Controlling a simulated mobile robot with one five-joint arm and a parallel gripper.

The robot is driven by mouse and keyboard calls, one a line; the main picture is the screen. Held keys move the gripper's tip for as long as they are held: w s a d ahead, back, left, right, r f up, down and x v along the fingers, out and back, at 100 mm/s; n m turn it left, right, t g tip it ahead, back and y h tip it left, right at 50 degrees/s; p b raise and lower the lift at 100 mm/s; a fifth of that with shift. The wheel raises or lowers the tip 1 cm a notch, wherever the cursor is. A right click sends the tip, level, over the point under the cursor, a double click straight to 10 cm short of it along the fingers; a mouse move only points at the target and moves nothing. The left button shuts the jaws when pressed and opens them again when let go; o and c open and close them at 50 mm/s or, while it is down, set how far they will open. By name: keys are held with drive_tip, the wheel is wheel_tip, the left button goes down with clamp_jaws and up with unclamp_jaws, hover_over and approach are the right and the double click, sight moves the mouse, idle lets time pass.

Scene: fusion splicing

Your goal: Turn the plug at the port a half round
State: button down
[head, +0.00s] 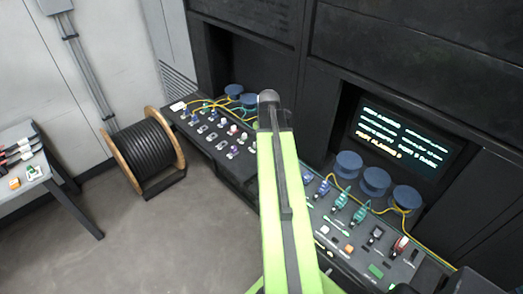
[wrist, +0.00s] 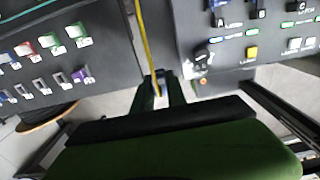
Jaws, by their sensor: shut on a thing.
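My gripper (wrist: 160,84) is shut on a small blue plug (wrist: 160,74) at the end of a yellow cable (wrist: 146,42). Only a little of the plug shows between the fingertips. The cable runs up from the fingers in the wrist view. The fingers are over the gap between two sloped panels, and I cannot see a port at the plug's tip. In the head view my green arm hides the gripper and the plug.
The left panel (wrist: 55,62) bears rows of coloured ports, several with plugs. The right panel (wrist: 225,68) has labelled buttons and lights. In the head view, blue spools (head: 375,181) stand behind the right panel near a lit screen (head: 402,137). A cable drum (head: 147,152) stands on the floor.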

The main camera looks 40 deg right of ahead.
drive_tip(key=s+d, duration=1)
drive_tip(key=s, duration=0.3)
drive_tip(key=f+b, duration=0.4)
drive_tip(key=shift+s+f+b, duration=0.4)
drive_tip(key=shift+f+b, duration=0.8)
drive_tip(key=shift+f+b, duration=0.5)
idle(0.5)
drive_tip(key=c, duration=1.3)
unclamp_jaws()
drive_tip(key=shift+o, duration=0.2)
